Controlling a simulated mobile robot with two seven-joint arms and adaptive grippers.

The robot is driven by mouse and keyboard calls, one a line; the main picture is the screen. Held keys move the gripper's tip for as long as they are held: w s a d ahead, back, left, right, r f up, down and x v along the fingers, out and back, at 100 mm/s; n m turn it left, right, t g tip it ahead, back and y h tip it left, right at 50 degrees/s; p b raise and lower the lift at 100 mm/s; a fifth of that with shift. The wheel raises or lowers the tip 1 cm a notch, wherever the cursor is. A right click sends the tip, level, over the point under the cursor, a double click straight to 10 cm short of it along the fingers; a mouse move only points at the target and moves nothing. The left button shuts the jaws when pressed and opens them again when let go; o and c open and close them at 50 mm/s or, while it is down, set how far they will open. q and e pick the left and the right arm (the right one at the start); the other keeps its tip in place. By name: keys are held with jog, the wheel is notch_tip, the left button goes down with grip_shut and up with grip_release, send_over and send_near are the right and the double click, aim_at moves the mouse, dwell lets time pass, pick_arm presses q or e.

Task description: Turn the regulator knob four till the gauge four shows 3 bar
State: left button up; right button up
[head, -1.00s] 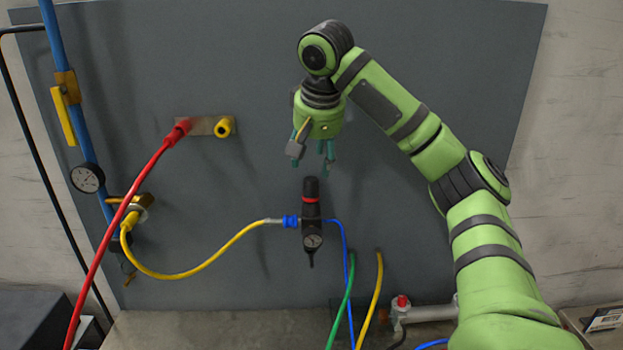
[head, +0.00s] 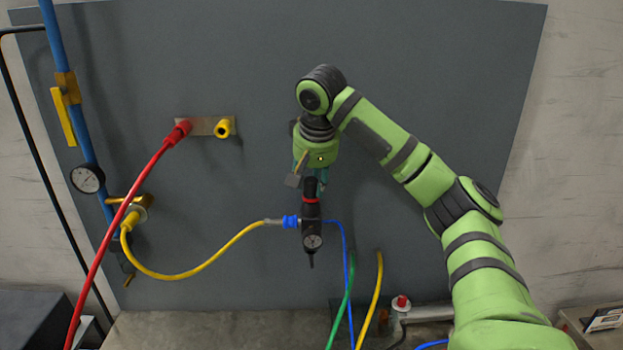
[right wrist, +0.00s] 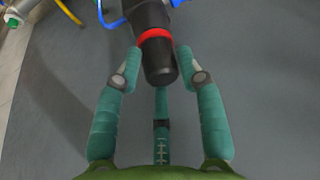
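The black regulator with a red ring (head: 311,201) is mounted upright on the grey panel. Its knob (head: 310,186) is the black top part; in the right wrist view the knob (right wrist: 160,62) lies between the fingertips. Its small round gauge (head: 312,241) sits low on the body; the needle is too small to read. My right gripper (head: 311,178) is just above and around the knob's top. In the right wrist view its teal fingers (right wrist: 159,65) are spread on both sides of the knob, with a gap visible. My left gripper is not in view.
A yellow hose (head: 190,275) joins the regulator from the left, and a thin blue tube (head: 345,262) leaves to the right. A larger gauge (head: 87,179) is on the blue pipe at left. A red hose (head: 118,224) hangs at left.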

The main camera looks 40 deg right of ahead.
jog(key=shift+r, duration=0.1)
jog(key=shift+c, duration=1.3)
jog(key=shift+d+n+t+y, duration=0.1)
jog(key=shift+n+t+y, duration=0.35)
jog(key=shift+n, duration=0.95)
jog(key=o, duration=1.1)
jog(key=shift+w, duration=0.15)
jog(key=shift+r, duration=0.15)
jog(key=v, duration=1.1)
jog(key=shift+r, duration=0.3)
